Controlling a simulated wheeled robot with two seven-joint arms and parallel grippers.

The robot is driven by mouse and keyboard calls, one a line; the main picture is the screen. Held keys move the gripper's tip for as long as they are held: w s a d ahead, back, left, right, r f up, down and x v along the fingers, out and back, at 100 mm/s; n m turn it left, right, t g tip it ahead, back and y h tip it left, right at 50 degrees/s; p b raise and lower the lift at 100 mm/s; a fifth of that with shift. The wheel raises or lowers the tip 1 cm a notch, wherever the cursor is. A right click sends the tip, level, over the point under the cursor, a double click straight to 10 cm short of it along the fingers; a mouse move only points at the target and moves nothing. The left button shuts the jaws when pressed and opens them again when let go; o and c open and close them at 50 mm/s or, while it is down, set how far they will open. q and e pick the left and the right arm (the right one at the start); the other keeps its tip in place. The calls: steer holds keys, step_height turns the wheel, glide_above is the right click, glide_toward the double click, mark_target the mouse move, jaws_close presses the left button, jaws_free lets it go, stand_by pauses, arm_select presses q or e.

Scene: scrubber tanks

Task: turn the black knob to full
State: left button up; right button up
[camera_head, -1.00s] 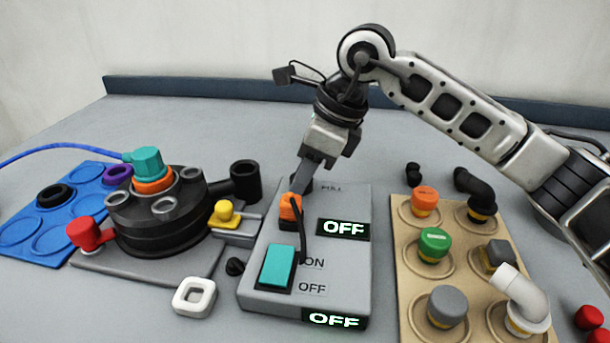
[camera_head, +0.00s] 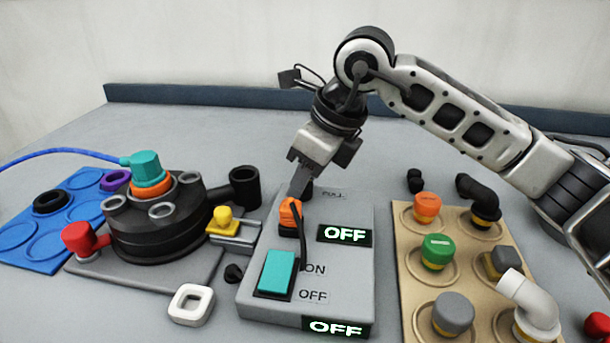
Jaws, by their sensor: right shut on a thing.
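The grey control box (camera_head: 364,280) stands in the middle of the table. The black knob (camera_head: 307,188) is at its far end, beside the FULL label, mostly hidden behind my right gripper (camera_head: 298,188). My right gripper points down from above and is shut on the knob. The knob's exact angle cannot be read. Just in front of the fingers is an orange plug (camera_head: 289,215) with a black cable. Two displays on the box, an upper one (camera_head: 344,235) and a lower one (camera_head: 337,328), read OFF. My left gripper is not in view.
A teal rocker switch (camera_head: 277,272) sits nearer on the box. On the left are a black round tank (camera_head: 160,225) with a teal cap and a blue tray (camera_head: 35,259). On the right, a tan board (camera_head: 408,280) holds several caps and elbows. A white square ring (camera_head: 191,304) lies in front.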

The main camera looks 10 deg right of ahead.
steer(key=o, duration=1)
steer(key=shift+c, duration=0.2)
steer(key=shift+r, duration=0.15)
steer(key=p+v, duration=0.1)
steer(key=v, duration=1.5)
steer(key=shift+s+d, duration=0.1)
